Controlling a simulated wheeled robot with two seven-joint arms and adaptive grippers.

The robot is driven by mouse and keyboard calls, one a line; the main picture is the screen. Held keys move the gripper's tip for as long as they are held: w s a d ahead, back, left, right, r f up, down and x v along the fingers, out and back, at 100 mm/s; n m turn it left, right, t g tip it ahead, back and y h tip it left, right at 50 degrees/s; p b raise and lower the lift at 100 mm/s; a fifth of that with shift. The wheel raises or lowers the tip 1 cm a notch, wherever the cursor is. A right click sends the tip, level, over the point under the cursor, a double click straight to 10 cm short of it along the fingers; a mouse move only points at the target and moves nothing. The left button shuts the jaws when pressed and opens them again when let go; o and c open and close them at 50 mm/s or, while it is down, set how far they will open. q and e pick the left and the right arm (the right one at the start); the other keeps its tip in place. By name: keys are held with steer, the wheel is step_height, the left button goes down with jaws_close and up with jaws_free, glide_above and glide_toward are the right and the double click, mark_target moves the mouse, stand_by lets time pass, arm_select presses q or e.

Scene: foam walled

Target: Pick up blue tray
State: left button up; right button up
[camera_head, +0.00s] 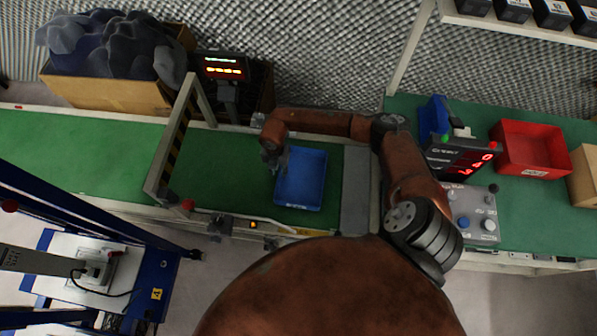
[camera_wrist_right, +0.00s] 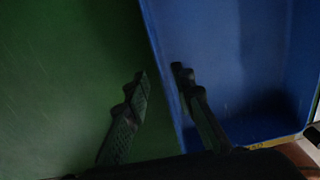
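The blue tray (camera_head: 301,190) lies on the green conveyor belt in front of me, upright and empty as far as I see. My right gripper (camera_head: 275,166) is at its left edge. In the right wrist view the blue tray (camera_wrist_right: 245,60) fills the right side. There my right gripper (camera_wrist_right: 161,74) is open, with one finger over the green belt outside the tray's side wall and the other over the tray's inside. I cannot tell whether either finger touches the wall. My left gripper is not in view.
A metal frame (camera_head: 165,160) with striped posts stands left of the tray. A red display (camera_head: 222,68) and a cardboard box (camera_head: 105,90) with dark foam are behind. To the right are a red bin (camera_head: 533,150), a scale display (camera_head: 462,157) and a grey control box (camera_head: 472,214).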

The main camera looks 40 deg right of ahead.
steer(key=shift+s+f, duration=0.2)
steer(key=shift+f, duration=0.15)
steer(key=shift+s+r, duration=0.1)
steer(key=shift+s, duration=0.1)
steer(key=shift+w+f, duration=0.15)
steer(key=shift+f, duration=0.05)
steer(key=shift+r, duration=0.1)
jaws_close()
